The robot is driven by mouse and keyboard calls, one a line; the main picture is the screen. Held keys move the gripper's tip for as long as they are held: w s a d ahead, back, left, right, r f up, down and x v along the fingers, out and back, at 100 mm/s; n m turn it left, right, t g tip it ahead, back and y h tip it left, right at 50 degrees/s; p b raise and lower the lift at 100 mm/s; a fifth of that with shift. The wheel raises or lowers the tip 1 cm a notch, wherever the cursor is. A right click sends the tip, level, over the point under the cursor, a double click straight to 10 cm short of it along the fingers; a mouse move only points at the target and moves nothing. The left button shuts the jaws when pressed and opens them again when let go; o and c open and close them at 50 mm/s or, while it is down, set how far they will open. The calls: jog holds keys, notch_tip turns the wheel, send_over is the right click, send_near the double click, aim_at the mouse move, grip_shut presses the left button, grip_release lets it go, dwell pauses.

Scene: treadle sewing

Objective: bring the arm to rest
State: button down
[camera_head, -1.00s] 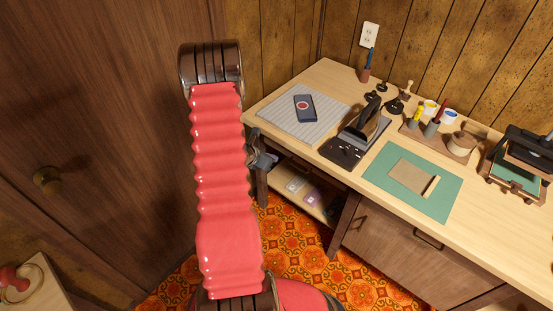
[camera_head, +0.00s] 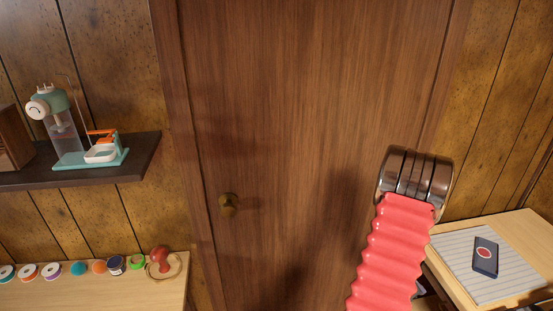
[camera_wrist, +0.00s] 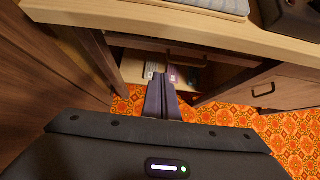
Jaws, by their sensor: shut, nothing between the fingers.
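My gripper (camera_wrist: 162,98) shows in the wrist view with its two dark fingers together and nothing between them. It points toward the open shelf space under the wooden desk (camera_wrist: 190,22), above the orange patterned floor. In the head view my red ribbed arm is at the lower right, in front of the door. A small dark piece of the gripper end may show beside the arm at the lower right; most of it is hidden there.
The desk at the right holds a striped mat (camera_head: 458,252) with a dark phone-like device (camera_head: 485,257). At left, a dark shelf (camera_head: 140,155) stands above a table (camera_head: 130,292) with several spools.

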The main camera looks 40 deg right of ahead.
jog(key=s+a+r+m+g+y, duration=0.2)
jog(key=s+a+r+m+y, duration=0.15)
jog(key=a+m, duration=0.5)
jog(key=w+a+r+m+t+y, duration=0.1)
jog(key=w+a+r+m+t, duration=0.25)
jog(key=w+a+r, duration=0.7)
jog(key=w+a+r+m+t, duration=0.2)
jog(key=w+a+r+m, duration=0.2)
jog(key=w+a+r, duration=0.9)
jog(key=w+a+r+n+t+y, duration=0.1)
jog(key=a+r+n+t, duration=0.1)
jog(key=a, duration=1.1)
jog(key=a+r+n+t+y, duration=0.2)
jog(key=a+r+t, duration=0.3)
jog(key=a, duration=0.8)
jog(key=shift+w+a+r, duration=0.15)
jog(key=shift+w+r, duration=0.2)
jog(key=shift+r, duration=0.35)
